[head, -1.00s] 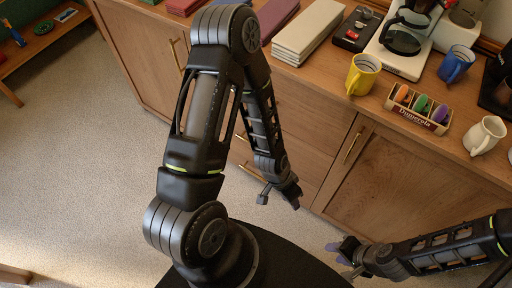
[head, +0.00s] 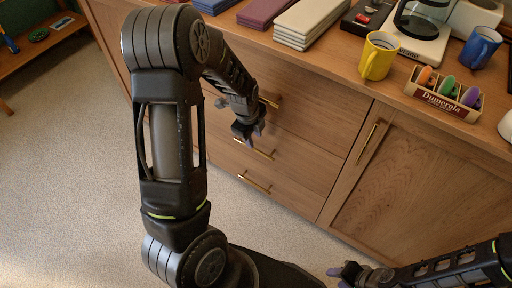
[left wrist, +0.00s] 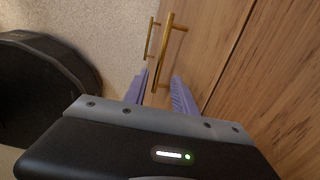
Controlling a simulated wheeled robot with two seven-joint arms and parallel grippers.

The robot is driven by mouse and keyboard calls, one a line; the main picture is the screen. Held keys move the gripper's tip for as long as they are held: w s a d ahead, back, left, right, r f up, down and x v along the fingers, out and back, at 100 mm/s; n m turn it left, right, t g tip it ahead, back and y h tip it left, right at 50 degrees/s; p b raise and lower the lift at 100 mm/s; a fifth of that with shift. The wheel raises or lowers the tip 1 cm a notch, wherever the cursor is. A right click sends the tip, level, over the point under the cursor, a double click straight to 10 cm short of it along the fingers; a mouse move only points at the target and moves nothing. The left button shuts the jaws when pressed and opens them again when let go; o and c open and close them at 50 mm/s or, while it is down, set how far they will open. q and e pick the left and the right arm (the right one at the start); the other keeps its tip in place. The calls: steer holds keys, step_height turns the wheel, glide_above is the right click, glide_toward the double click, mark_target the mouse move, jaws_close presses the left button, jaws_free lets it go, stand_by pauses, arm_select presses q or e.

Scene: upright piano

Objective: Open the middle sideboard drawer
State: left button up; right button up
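The wooden sideboard has a stack of three drawers with brass bar handles. The middle drawer (head: 290,165) is shut, its handle (head: 257,149) partly behind my left gripper (head: 248,136). In the left wrist view my left gripper (left wrist: 158,92) is open. Its two purple fingers reach toward the drawer front, with the near end of a brass handle (left wrist: 168,45), seemingly the middle one, appearing between them. I cannot tell whether they touch it. My right gripper (head: 345,272) is low at the bottom, away from the sideboard handles; its opening is unclear.
The top drawer handle (head: 268,102) and bottom drawer handle (head: 254,183) are above and below. A cupboard door (head: 420,190) is to the right. A yellow mug (head: 379,56), a rack (head: 443,95) and stacked books (head: 308,22) stand on top. Carpet in front is clear.

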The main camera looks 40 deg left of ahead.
mark_target(257, 150)
arm_select(q)
steer(key=f, duration=0.2)
steer(key=w+f+b, duration=0.1)
steer(key=f, duration=0.4)
steer(key=shift+w+f+b, duration=0.25)
steer(key=shift+f+b, duration=0.05)
steer(key=shift+f, duration=0.05)
jaws_close()
stand_by(1.1)
